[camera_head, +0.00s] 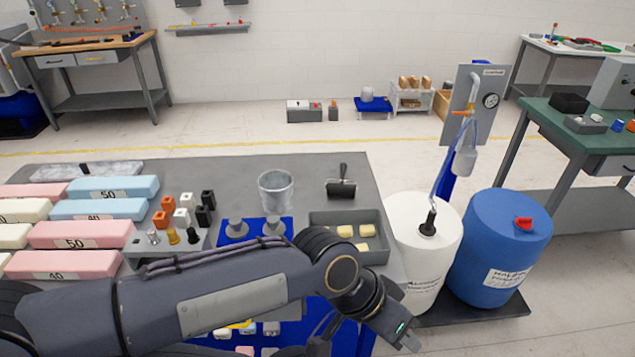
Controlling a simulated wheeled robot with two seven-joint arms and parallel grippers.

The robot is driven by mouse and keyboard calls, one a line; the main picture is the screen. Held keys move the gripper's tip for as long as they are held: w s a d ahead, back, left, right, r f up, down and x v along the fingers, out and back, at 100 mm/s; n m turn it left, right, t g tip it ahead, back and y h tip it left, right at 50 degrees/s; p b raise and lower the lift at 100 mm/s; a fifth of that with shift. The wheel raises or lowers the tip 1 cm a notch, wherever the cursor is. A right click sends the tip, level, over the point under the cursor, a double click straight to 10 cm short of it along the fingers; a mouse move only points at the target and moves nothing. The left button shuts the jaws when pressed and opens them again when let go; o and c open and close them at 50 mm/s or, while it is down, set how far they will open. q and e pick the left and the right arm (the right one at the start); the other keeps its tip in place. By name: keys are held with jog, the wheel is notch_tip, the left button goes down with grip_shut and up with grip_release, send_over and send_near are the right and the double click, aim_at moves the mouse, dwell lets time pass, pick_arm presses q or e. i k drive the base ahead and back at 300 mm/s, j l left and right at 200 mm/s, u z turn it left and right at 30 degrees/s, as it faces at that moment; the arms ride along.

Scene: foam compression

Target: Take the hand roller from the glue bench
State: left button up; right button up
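A hand roller with a black handle and dark roller (341,187) lies on the grey bench (330,163) near its far right part, behind a grey tray (383,240). My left arm reaches in from the left across the front of the bench. My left gripper (405,338) is at the bench's front right, below and to the right of the roller and well apart from it. Its fingers are too small and turned away to show whether they are open. My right gripper is not in view.
A clear cup (276,191) stands left of the roller. Foam blocks (112,188) fill the bench's left side, beside small orange, white and black pieces (183,217). A white drum (405,235) and a blue drum (500,245) stand right of the bench, close to my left gripper.

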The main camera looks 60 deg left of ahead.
aim_at(340, 189)
jog(key=i+u, duration=0.15)
jog(key=u, duration=0.3)
jog(key=i+l+u, duration=0.1)
jog(key=u, duration=0.35)
jog(key=i+l+u, duration=0.15)
jog(key=u, duration=0.35)
jog(key=i+l+u, duration=0.1)
jog(key=u, duration=0.35)
jog(key=i+l+u, duration=0.15)
jog(key=u, duration=0.3)
jog(key=i+l+u, duration=0.1)
jog(key=u, duration=0.4)
jog(key=l+u, duration=0.65)
jog(key=u, duration=0.25)
jog(key=l+u, duration=0.25)
jog(key=u, duration=0.25)
